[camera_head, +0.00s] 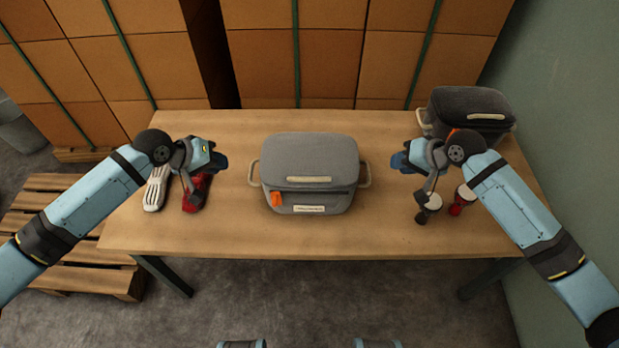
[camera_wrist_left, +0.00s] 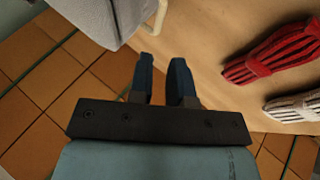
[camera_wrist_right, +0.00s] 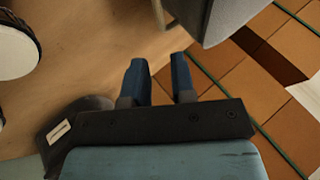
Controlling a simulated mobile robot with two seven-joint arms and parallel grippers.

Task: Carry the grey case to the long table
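The grey case (camera_head: 310,170) stands upright on the wooden table (camera_head: 240,240), near its middle. It has a beige loop handle on each side, pale labels and an orange tag at the front. My left gripper (camera_head: 222,161) is left of the case, open and empty, apart from the left handle (camera_head: 254,172). My right gripper (camera_head: 398,162) is right of the case, open and empty, apart from the right handle (camera_head: 365,175). The case's side also shows in the left wrist view (camera_wrist_left: 105,15) and the right wrist view (camera_wrist_right: 215,18). I cannot tell whether this is the long table.
A darker case (camera_head: 470,112) stands at the table's back right. Stacked boxes (camera_head: 260,65) are behind, and a wooden pallet (camera_head: 50,185) is on the left floor.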

